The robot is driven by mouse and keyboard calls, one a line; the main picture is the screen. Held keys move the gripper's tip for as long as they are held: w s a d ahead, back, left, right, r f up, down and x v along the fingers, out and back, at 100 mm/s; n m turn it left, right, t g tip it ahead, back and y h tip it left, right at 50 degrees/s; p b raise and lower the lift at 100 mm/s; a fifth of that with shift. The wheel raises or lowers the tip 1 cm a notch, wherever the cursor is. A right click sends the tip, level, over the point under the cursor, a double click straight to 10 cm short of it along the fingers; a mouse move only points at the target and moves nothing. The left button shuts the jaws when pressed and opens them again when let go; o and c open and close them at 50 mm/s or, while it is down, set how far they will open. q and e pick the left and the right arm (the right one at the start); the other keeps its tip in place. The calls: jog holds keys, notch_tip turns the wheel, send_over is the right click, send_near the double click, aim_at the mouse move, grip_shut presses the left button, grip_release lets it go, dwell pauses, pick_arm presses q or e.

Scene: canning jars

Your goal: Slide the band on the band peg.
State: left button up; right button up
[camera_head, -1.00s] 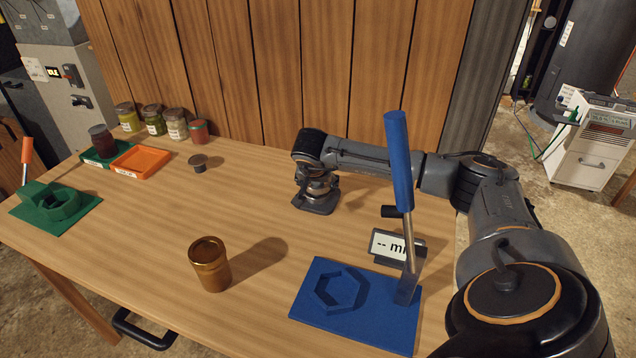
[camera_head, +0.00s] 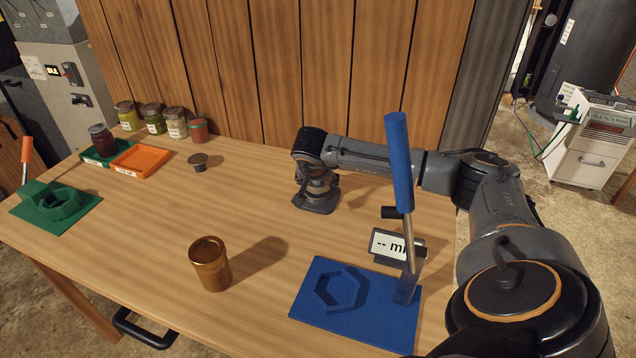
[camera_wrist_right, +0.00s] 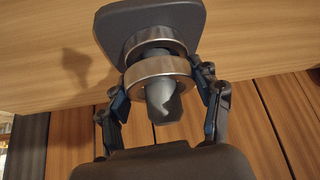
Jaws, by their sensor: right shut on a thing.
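In the right wrist view a grey peg (camera_wrist_right: 163,103) stands out from a dark grey base plate (camera_wrist_right: 125,22). A silver band (camera_wrist_right: 138,70) sits between the fingertips of my right gripper (camera_wrist_right: 162,82), which is shut on it. The band appears to be around the peg, with the peg's end showing through its opening. Another silver ring (camera_wrist_right: 148,45) is around the peg closer to the plate; I cannot tell whether the two touch. In the head view my right gripper (camera_head: 318,184) is low at the table's back, hiding most of the band and peg. My left gripper is out of view.
An amber jar (camera_head: 211,266) stands at the front middle of the table. A blue fixture (camera_head: 365,318) with a lever is at front right, beside a small display (camera_head: 392,245). A green fixture (camera_head: 55,205), an orange tray (camera_head: 142,160) and several jars are at left. The table's middle is clear.

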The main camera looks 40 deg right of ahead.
jog(key=shift+f, duration=0.25)
jog(key=o, duration=0.7)
jog(key=shift+o, duration=1)
jog(key=shift+w+d+f, duration=0.1)
jog(key=shift+w+f, duration=0.05)
jog(key=shift+f, duration=0.05)
jog(key=shift+r, duration=0.15)
jog(key=shift+r, duration=0.1)
jog(key=v, duration=1.2)
